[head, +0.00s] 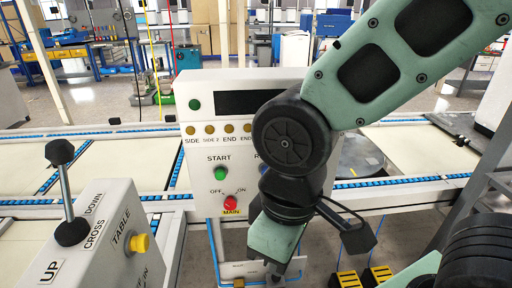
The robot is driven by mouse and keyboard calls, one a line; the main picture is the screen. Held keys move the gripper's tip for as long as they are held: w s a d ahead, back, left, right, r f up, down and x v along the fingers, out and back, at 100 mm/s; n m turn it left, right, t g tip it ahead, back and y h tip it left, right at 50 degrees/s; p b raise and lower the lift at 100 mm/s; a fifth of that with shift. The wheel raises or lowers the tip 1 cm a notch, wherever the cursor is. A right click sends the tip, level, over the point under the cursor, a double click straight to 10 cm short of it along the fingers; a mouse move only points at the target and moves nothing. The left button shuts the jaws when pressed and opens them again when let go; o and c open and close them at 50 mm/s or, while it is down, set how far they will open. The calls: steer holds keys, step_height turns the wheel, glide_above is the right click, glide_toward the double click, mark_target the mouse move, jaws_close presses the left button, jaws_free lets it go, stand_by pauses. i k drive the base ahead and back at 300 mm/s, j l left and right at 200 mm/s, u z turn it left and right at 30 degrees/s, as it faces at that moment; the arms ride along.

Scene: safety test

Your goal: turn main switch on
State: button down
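The main switch (231,203) is a red knob on the front of a white control panel (205,150). OFF is printed at its upper left, ON at its upper right, and a yellow MAIN label sits below it. Which way the knob points is too small to tell. My gripper (277,274) hangs below and to the right of the switch, pointing down, apart from it. Its fingers are small and partly hidden, so whether they are open or shut is unclear. My arm covers the right part of the panel.
A green START button (221,174) sits just above the switch, with a row of yellow buttons (229,128) higher up. A grey box with a black lever (64,191) and yellow knob (139,243) stands front left. Blue-edged conveyors (95,165) run behind. Yellow pedals (348,279) are low right.

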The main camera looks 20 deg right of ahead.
mark_target(229, 204)
steer(key=k+l+u, duration=0.1)
steer(key=l+u, duration=0.3)
steer(key=k+l+u, duration=0.15)
steer(key=u, duration=0.2)
steer(key=k+l+u, duration=0.2)
steer(key=u, duration=0.2)
steer(key=l, duration=0.1)
